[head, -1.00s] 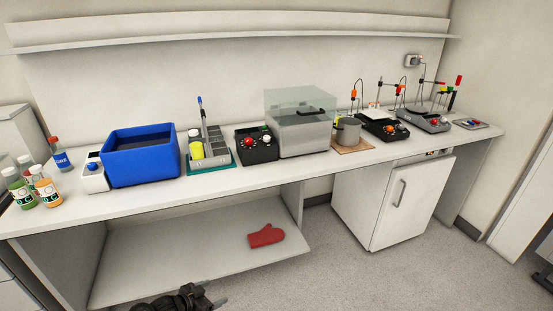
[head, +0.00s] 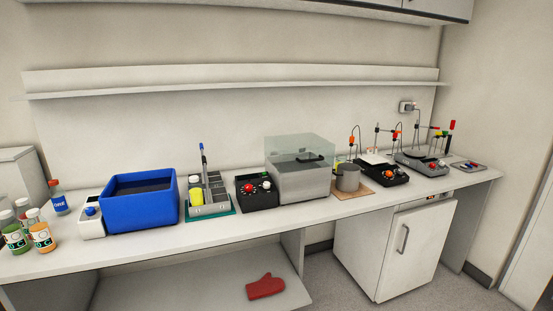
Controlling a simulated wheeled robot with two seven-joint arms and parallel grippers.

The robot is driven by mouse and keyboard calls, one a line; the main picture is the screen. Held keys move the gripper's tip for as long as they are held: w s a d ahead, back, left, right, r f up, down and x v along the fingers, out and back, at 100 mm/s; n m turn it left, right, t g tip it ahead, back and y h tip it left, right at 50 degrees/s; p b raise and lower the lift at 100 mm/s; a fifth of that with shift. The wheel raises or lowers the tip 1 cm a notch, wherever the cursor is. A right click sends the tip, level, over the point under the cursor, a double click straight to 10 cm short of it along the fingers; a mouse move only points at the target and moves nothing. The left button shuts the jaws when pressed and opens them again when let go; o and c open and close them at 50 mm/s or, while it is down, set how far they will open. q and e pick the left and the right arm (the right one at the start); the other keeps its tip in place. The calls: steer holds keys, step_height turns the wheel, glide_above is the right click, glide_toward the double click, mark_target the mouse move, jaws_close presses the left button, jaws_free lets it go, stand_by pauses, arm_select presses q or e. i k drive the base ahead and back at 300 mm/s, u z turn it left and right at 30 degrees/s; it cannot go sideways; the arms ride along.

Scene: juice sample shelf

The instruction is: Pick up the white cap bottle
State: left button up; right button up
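At the left end of the bench stand small juice bottles with pale, whitish caps: a green one (head: 15,239) at the picture's left edge and an orange one (head: 41,235) beside it. Another bottle (head: 23,209) is partly hidden behind them, and its cap colour is hard to tell. A bottle with a blue label and a reddish cap (head: 59,201) stands behind, to the right. A yellow item with a whitish top (head: 196,198) sits at the grey rack. Neither of my grippers is in the head view.
A white box with a blue knob (head: 92,224) and a blue bin (head: 140,208) stand right of the bottles. Farther right are a grey rack (head: 212,210), a black device (head: 257,198) and a clear-lidded bath (head: 300,180). A red mitt (head: 265,287) lies on the lower shelf. The bench's front strip is clear.

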mark_target(44, 240)
steer(key=u, duration=1.55)
